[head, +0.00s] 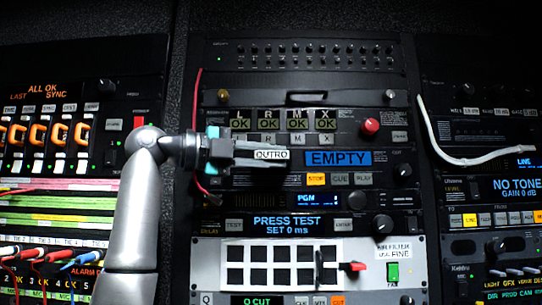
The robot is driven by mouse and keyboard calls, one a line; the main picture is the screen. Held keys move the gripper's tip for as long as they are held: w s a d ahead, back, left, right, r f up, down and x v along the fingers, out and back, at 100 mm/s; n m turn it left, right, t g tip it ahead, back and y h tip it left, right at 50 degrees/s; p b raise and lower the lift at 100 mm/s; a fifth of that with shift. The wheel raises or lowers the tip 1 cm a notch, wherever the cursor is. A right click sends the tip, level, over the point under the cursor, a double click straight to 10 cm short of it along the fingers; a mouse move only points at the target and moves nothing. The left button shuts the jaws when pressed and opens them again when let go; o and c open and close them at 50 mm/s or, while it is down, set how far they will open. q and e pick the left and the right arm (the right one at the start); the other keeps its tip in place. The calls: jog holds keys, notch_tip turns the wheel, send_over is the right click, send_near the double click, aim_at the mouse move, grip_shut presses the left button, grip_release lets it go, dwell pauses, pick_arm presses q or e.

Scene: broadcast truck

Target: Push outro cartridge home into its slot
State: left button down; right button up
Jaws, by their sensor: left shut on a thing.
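My left gripper (262,152) is in front of the middle rack, at the cartridge unit. It is shut on the outro cartridge (271,154), whose white label reads OUTRO between the fingers. The unit's blue display (338,158) reads EMPTY, just right of the cartridge. The slot itself is hidden behind my gripper and the cartridge, so I cannot tell how deep the cartridge sits. My right gripper is not in view.
A red knob (370,127) sticks out above the display. A red cable (197,125) hangs at the left rack edge. A white cable (460,155) loops at the right. Lit buttons (316,179) lie below the display.

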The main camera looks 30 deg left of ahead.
pick_arm(q)
jog(key=shift+w+a, duration=0.15)
jog(key=shift+w, duration=0.15)
jog(key=c, duration=0.7)
grip_release()
jog(key=shift+c, duration=0.2)
jog(key=b+v, duration=0.3)
jog(key=v, duration=1.2)
